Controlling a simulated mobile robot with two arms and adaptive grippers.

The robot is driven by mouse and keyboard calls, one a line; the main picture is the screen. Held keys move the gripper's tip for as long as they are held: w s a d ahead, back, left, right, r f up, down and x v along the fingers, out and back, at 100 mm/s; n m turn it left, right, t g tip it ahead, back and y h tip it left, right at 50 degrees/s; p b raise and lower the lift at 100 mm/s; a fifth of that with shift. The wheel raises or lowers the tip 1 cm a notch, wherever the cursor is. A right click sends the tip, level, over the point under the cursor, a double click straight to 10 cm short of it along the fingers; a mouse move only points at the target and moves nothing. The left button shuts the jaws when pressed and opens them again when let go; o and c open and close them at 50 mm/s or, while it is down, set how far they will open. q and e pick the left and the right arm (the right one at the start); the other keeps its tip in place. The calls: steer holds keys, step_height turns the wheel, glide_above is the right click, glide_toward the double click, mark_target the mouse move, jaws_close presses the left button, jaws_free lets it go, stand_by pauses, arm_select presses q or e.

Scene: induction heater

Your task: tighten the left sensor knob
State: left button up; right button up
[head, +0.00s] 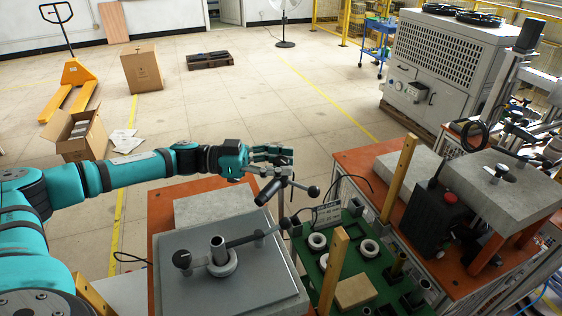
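My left gripper (279,160) reaches in from the left with its fingers pointing right. It is over the top of a small metal stand (287,178) with dark handles. A black ball knob (313,191) sits on the right of this stand, and a black cylindrical handle (268,192) sits on its left. The fingers look partly spread, but the stand's top overlaps them, so I cannot tell whether they touch it. Another black knob (182,258) is on the grey plate in front. I cannot tell which is the left sensor knob. My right gripper is not in view.
The grey plate (205,297) bears a round metal post (219,256) and a dark lever (258,236). A green tray (318,285) with white rings is to its right. Wooden posts (399,180) stand up nearby. A second orange workstation (360,159) is at right.

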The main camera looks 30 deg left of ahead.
arm_select(q)
jaws_close()
steer(key=shift+r, duration=0.1)
steer(key=shift+w+d+r+m+g+h+p, duration=0.1)
steer(key=shift+m+g+h+p, duration=0.25)
steer(key=shift+g, duration=0.25)
steer(key=shift+m+g, duration=0.55)
steer(key=shift+g, duration=0.05)
steer(key=shift+f+m+g+h+b, duration=0.2)
steer(key=shift+m+g+h+b, duration=0.15)
steer(key=shift+m+g, duration=0.65)
steer(key=shift+r+g, duration=0.1)
steer(key=shift+g, duration=0.9)
